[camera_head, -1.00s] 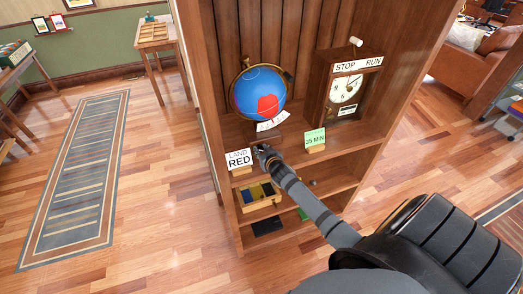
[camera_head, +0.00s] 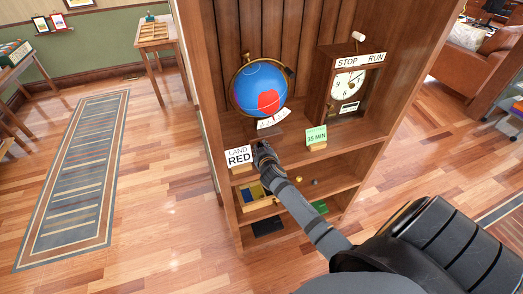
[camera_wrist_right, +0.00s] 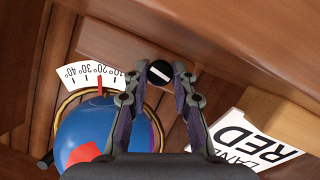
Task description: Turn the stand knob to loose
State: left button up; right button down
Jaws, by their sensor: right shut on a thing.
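The stand knob (camera_wrist_right: 159,73) is a small round black knob with a white slanted line, on the brown wooden base (camera_wrist_right: 105,43) of the globe stand. My right gripper (camera_wrist_right: 161,75) has its fingertips on either side of the knob and is shut on it. In the head view, my right gripper (camera_head: 262,148) is at the front of the shelf below the globe (camera_head: 260,88) and hides the knob. No loose or tight marking can be read. My left gripper is out of view.
A LAND RED card (camera_head: 239,157) stands close left of the gripper. A green 35 MIN card (camera_head: 316,137) and a STOP/RUN clock (camera_head: 348,84) stand to the right. A compartment tray (camera_head: 257,203) sits on the shelf below.

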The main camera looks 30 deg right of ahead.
jog(key=shift+f+n+h+b, duration=0.1)
jog(key=shift+n+h+b, duration=0.3)
jog(key=shift+n+b, duration=0.3)
jog(key=c, duration=1.1)
grip_release()
jog(key=shift+a, duration=0.1)
jog(key=shift+s+a, duration=0.2)
jog(key=shift+s, duration=0.2)
jog(key=v, duration=0.7)
jog(key=shift+r, duration=0.2)
